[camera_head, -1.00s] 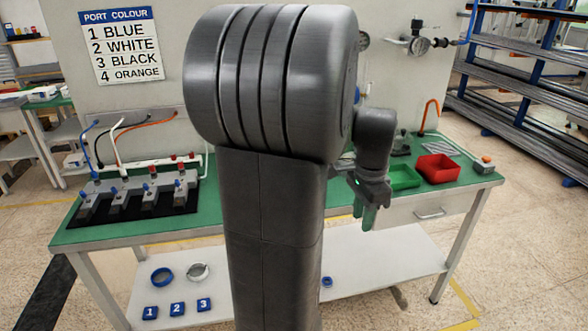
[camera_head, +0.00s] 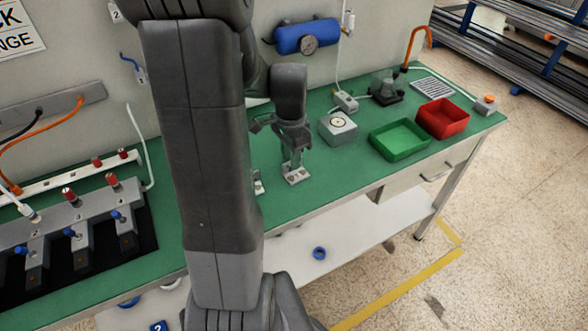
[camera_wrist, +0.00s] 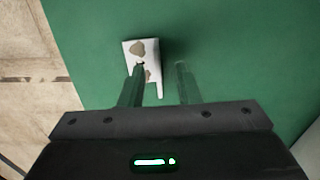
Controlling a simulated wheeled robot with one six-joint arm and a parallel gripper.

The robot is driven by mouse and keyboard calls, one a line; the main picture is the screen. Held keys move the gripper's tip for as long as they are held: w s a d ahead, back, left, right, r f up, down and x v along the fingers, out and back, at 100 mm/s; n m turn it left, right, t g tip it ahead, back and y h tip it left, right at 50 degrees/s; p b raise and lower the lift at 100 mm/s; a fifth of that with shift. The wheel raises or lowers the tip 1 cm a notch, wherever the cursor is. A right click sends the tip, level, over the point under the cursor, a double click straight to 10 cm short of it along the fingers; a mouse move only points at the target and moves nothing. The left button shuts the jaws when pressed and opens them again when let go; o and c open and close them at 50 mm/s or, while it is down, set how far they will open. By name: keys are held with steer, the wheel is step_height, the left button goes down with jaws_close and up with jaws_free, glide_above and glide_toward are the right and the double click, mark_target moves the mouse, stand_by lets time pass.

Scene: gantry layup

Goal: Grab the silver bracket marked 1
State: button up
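A silver bracket (camera_head: 296,174) lies on the green bench top, just below my gripper (camera_head: 292,150) in the head view. A second small silver piece (camera_head: 258,184) is mostly hidden behind my arm. In the wrist view, a pale bracket (camera_wrist: 139,47) with brownish patches lies flat on the green surface. My gripper (camera_wrist: 158,86) is open there, with its fingers apart. The left finger overlaps the lower part of the bracket, and the right finger is over bare green. I cannot tell whether the fingers touch it. No number is readable on either piece.
To the right stand a white-grey block with a dial (camera_head: 338,127), a green tray (camera_head: 372,150) and a red tray (camera_head: 459,106). A fixture with red and blue knobs (camera_head: 80,222) is at the left.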

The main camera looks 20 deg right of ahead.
mark_target(292, 176)
steer(key=shift+s+f, duration=0.1)
steer(key=shift+f, duration=1.1)
jaws_close()
